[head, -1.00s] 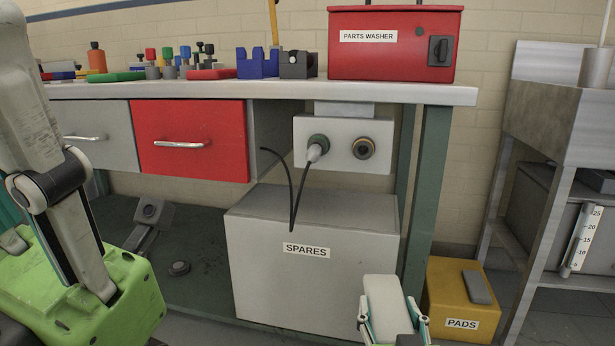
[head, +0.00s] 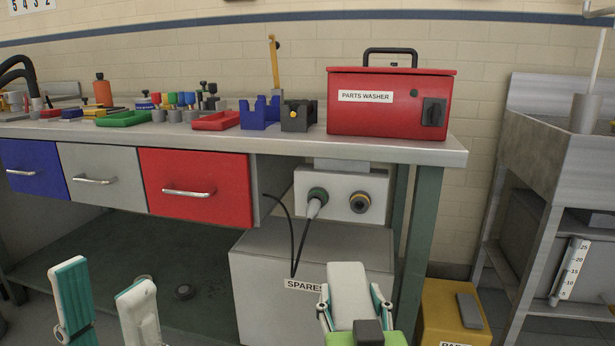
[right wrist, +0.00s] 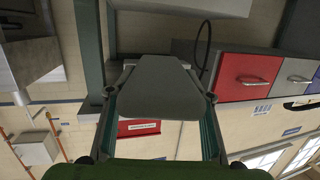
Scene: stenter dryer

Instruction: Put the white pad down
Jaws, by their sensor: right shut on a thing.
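My right gripper (head: 346,268) is low in the middle of the head view, in front of the grey SPARES box (head: 255,275).
A yellow PADS box (head: 440,310) with a grey piece (head: 469,310) on top stands on the floor to the right. The bench (head: 400,152) carries a red parts washer (head: 380,105) and several small parts. A cable runs from a socket panel (head: 340,195) beneath the bench.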

